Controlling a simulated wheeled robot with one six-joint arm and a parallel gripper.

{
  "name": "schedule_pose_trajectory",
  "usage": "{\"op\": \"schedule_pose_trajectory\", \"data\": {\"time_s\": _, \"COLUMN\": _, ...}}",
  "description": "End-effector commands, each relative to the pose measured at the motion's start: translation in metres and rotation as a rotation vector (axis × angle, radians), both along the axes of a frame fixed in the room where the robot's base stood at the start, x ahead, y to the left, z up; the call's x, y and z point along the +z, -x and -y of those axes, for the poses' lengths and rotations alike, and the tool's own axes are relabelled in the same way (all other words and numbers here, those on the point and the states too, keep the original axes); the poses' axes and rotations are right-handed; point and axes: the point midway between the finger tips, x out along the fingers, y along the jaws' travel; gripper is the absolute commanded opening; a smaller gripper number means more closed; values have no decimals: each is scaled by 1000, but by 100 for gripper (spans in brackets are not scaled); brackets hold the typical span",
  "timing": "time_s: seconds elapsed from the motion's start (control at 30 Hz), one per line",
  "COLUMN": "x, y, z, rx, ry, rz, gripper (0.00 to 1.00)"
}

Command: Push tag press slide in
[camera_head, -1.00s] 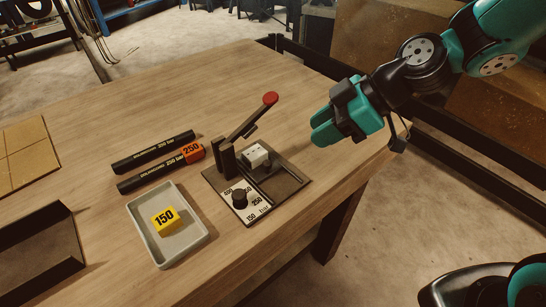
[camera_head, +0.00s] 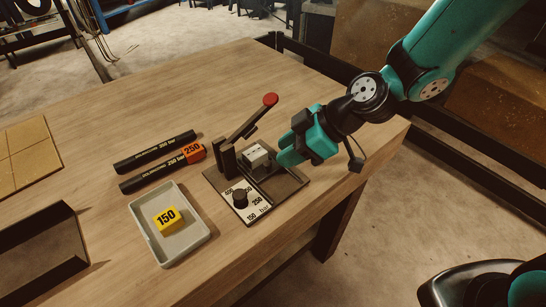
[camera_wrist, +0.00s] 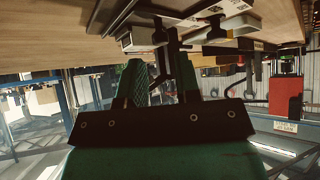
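The tag press (camera_head: 282,189) is a dark base plate on the wooden table, with a pale grey slide block (camera_head: 257,157) on its track. Its lever ends in a red knob (camera_head: 270,99) and is raised. My gripper (camera_head: 283,155) is low over the press's right side, its fingertips close beside the block's right face. I cannot tell whether they touch it. In the wrist view my two green fingers (camera_wrist: 160,77) stand a little apart with nothing held between them. The block (camera_wrist: 143,38) appears just beyond them there.
A dial (camera_head: 239,198) with pressure markings sits at the press's front. A dark bin (camera_head: 40,255) stands front left.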

Motion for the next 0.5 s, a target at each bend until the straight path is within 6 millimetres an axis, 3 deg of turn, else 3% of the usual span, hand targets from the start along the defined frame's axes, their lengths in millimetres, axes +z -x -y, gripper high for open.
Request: {"op": "schedule_pose_trajectory", "data": {"time_s": 0.5, "x": -26, "y": -3, "z": -25, "rx": 1, "ry": 1, "rz": -2, "gripper": 31}}
